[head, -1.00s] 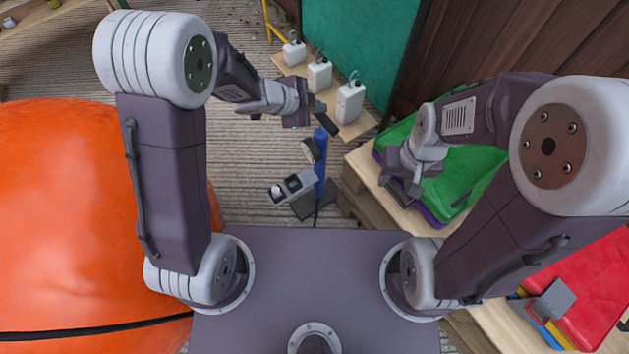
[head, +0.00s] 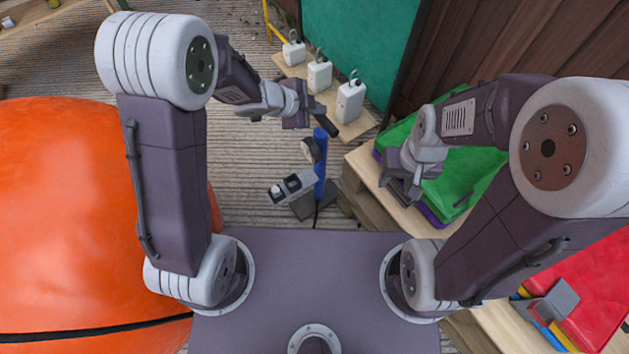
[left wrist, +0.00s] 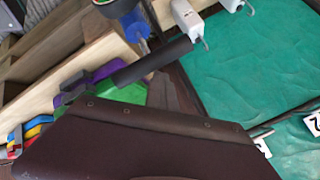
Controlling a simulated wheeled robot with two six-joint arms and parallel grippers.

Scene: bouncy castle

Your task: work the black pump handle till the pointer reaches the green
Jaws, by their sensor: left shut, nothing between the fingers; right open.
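The blue pump (head: 321,165) stands upright on a dark base in front of me in the head view. Its black handle (head: 326,124) is a bar across the top. It also shows in the left wrist view as a slanting black bar (left wrist: 150,62), with part of the blue pump (left wrist: 135,27) behind it. A round dark gauge (head: 311,150) sits beside the pump; its pointer and green zone cannot be read. My left gripper (head: 314,110) is shut and empty, close by the handle; contact cannot be told.
Several white containers (head: 349,101) stand on a plank behind the pump. A green folded sheet (head: 465,180) lies on a pallet to the right, a red one (head: 598,300) nearer. A large orange inflatable (head: 80,220) fills the left. Boarded floor (head: 250,170) lies open left of the pump.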

